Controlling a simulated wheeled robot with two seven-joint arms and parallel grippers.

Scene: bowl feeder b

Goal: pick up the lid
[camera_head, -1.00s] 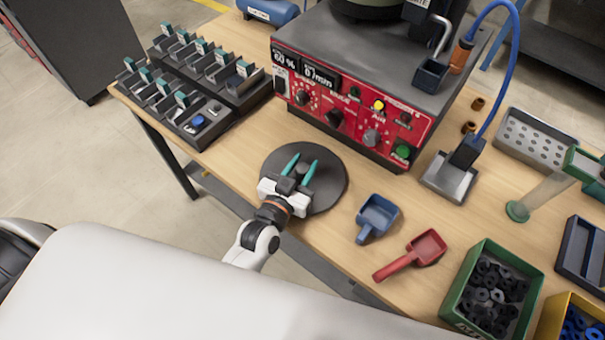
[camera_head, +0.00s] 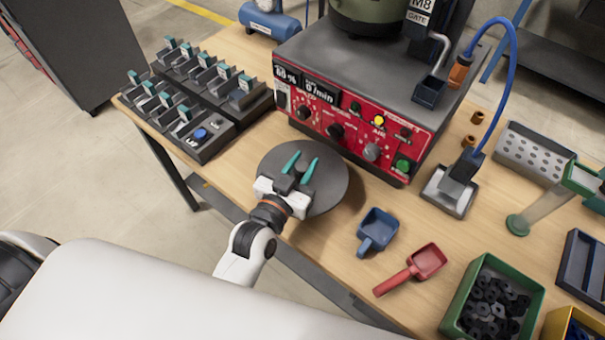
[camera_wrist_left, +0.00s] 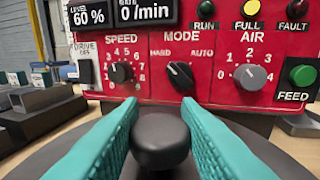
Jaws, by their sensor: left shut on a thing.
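The lid (camera_head: 330,184) is a flat dark round disc with a black knob (camera_wrist_left: 160,139). It is in front of the red panel in the head view, over the table's near left part. My left gripper (camera_head: 303,161) has teal fingers and comes in from the near side. The fingers lie either side of the knob, shut on it. The lid appears to be held a little above the table, roughly level. The gripper's near parts cover the lid's near left edge. My right gripper does not show.
The feeder with its red control panel (camera_head: 345,118) stands close behind the lid. Dark sorting bins (camera_head: 212,140) are at left. A blue scoop (camera_head: 377,228), a red scoop (camera_head: 428,262) and a green box of dark parts (camera_head: 457,310) lie to the right.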

